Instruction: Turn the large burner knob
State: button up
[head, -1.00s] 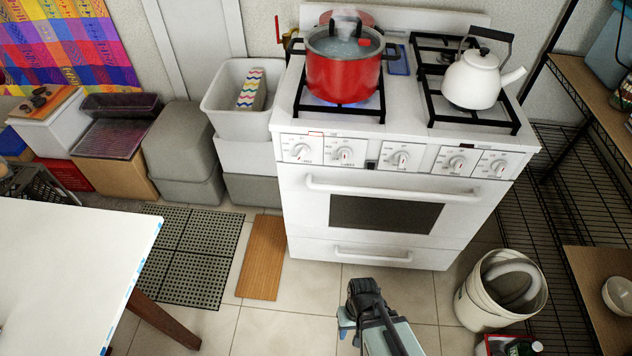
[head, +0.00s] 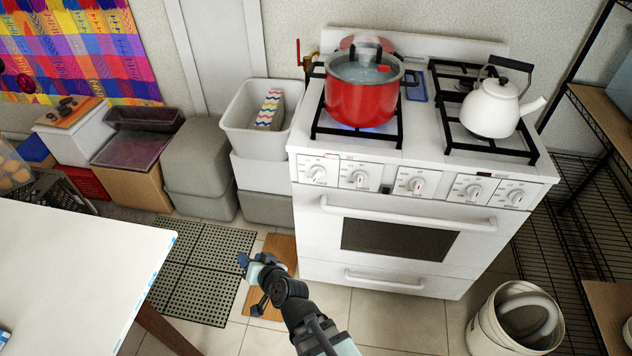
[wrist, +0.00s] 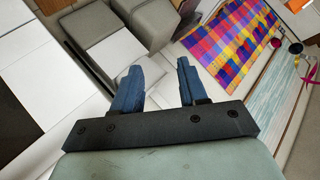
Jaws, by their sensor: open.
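The white stove (head: 400,275) stands right of centre in the head view. Its front panel carries several white knobs in a row: far-left (head: 317,172), second (head: 359,178), middle (head: 416,186), fourth (head: 473,190) and far-right (head: 515,196). Their labels are too small to read, so I cannot tell which is the large burner knob. My gripper (head: 245,264) is in front of and left of the stove, low over the floor and well apart from the knobs. In the wrist view its blue fingers (wrist: 158,78) are open and empty. No knob shows there.
A red pot (head: 362,102) sits over a blue flame on the left burner. A white kettle (head: 490,108) stands on the right grate. Grey bins (head: 198,150) stand left of the stove, a white table (head: 70,265) at lower left, a bucket (head: 487,325) at lower right.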

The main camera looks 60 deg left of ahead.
jog(key=w+a+r+m+t+y, duration=0.1)
jog(key=w+r+m+t+y, duration=0.1)
jog(key=w+r+m+t, duration=0.4)
jog(key=m+t+h, duration=0.2)
jog(key=t, duration=0.6)
send_near(317, 177)
jog(key=x, duration=0.8)
jog(key=shift+w+a, duration=0.1)
grip_shut()
